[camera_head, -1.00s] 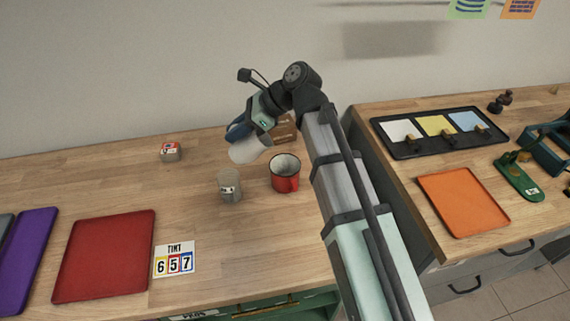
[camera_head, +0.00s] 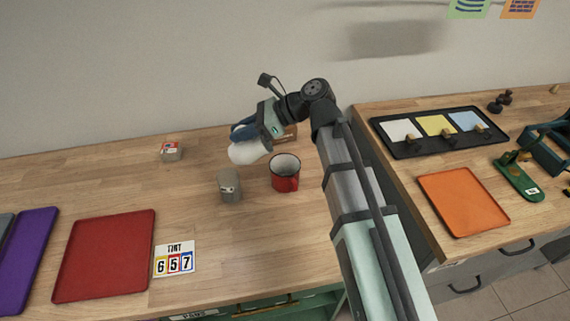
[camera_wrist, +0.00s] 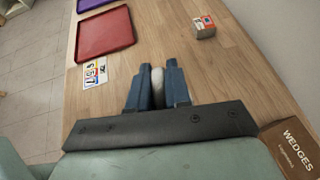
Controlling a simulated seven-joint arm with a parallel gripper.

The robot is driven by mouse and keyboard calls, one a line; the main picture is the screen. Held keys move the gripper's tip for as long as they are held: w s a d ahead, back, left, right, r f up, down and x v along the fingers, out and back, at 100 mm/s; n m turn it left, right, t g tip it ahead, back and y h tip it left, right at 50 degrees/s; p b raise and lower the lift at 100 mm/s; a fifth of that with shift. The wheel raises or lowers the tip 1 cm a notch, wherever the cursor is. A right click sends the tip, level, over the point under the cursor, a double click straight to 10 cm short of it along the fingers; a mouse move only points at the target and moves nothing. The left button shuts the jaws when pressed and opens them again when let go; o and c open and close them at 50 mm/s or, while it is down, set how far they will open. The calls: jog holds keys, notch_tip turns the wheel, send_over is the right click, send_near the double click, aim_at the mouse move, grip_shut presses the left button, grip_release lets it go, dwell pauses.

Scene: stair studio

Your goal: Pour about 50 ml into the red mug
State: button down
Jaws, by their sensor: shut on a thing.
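The red mug (camera_head: 285,182) stands upright on the wooden bench, its pale inside facing up; I cannot make out any liquid in it. My gripper (camera_head: 246,138) has blue fingers and is shut on a smooth white vessel (camera_head: 248,154). The vessel is held behind and to the left of the mug, apart from it; its opening and contents cannot be made out. In the wrist view, a strip of the white vessel (camera_wrist: 157,76) shows between the fingers (camera_wrist: 157,88).
A grey canister (camera_head: 229,186) stands left of the mug. A small box (camera_head: 171,151) is farther left. A cardboard box (camera_wrist: 292,150) marked "WEDGES" is near the gripper. A red tray (camera_head: 105,255) and a number card (camera_head: 174,260) lie front left. Open bench lies between.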

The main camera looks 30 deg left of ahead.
jog(key=shift+d, duration=0.15)
jog(key=shift+w+d+f+g+y, duration=0.15)
jog(key=shift+w+d+g+y, duration=0.05)
jog(key=shift+g+y, duration=0.25)
jog(key=shift+w+d+y, duration=0.1)
jog(key=shift+d+y, duration=0.05)
jog(key=shift+y, duration=0.1)
dwell(0.7)
jog(key=shift+w+d+f+g+y+p, duration=0.2)
jog(key=shift+w+d+g+y, duration=0.15)
jog(key=shift+d, duration=0.2)
jog(key=shift+w+d+f+g+y+p, duration=0.1)
jog(key=shift+w+d+f+g+y, duration=0.1)
jog(key=shift+w+d+y, duration=0.25)
dwell(1.1)
jog(key=shift+s+a+r+t+h, duration=0.25)
jog(key=shift+s+a+h, duration=0.2)
jog(key=shift+a, duration=0.1)
jog(key=shift+s+a+r+t+h, duration=0.25)
jog(key=shift+s+a+h, duration=0.15)
jog(key=shift+a, duration=0.15)
jog(key=shift+s+a+r+t+h, duration=0.25)
jog(key=shift+a+t+h, duration=0.2)
jog(key=shift+h, duration=0.2)
jog(key=shift+s+f+t+h, duration=0.1)
jog(key=shift+t+h, duration=0.15)
jog(key=shift+h, duration=0.05)
jog(key=shift+a, duration=0.1)
